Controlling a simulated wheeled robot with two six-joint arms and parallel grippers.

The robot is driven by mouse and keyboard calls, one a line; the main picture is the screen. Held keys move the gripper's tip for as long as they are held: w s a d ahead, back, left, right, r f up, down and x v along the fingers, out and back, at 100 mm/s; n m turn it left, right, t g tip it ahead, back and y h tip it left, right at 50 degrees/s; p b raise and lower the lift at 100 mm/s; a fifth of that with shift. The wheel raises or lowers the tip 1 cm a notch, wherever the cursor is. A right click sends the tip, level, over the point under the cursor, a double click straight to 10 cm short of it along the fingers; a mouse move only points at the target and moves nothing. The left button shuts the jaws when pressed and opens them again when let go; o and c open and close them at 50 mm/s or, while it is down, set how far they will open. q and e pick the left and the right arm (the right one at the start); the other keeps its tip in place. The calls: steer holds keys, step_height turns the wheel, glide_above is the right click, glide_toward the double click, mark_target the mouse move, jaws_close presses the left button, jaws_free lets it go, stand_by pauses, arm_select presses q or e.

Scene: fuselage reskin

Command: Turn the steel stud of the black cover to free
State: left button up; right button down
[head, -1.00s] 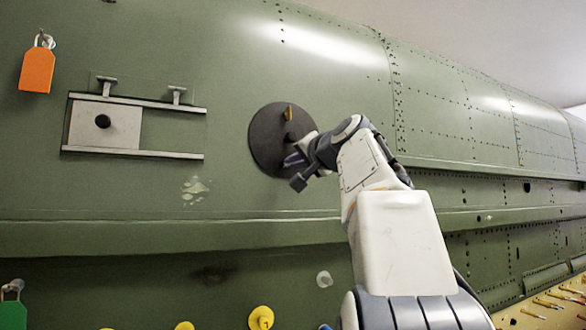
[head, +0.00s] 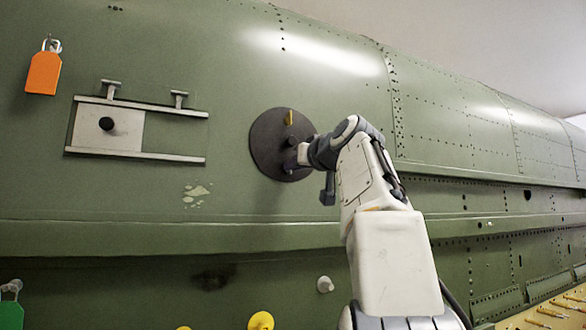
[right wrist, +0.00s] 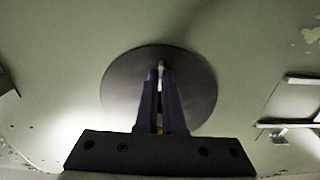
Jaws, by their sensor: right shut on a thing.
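The black round cover (head: 265,150) lies on the green fuselage skin in the middle of the head view, with a small yellow piece (head: 290,118) near its upper edge. My right gripper (head: 291,160) is at the cover's right side. In the right wrist view the cover (right wrist: 120,85) fills the middle, and the right gripper's fingers (right wrist: 160,75) reach onto it, close together. A small light bit shows between the fingertips, likely the steel stud, mostly hidden by them. The fingers are shut on it. My left gripper is not in view.
Left of the cover is a railed frame with a pale sliding plate (head: 125,132) and a black knob (head: 106,123). An orange tag (head: 43,74) hangs at upper left, a green tag (head: 12,312) at lower left. A ledge (head: 200,232) runs below the cover.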

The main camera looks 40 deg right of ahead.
steer(key=shift+r+n, duration=0.1)
steer(key=shift+n, duration=0.3)
steer(key=c, duration=1)
jaws_free()
steer(key=b+v, duration=0.3)
steer(key=v, duration=0.7)
steer(key=shift+s+a, duration=0.15)
steer(key=shift+s, duration=0.05)
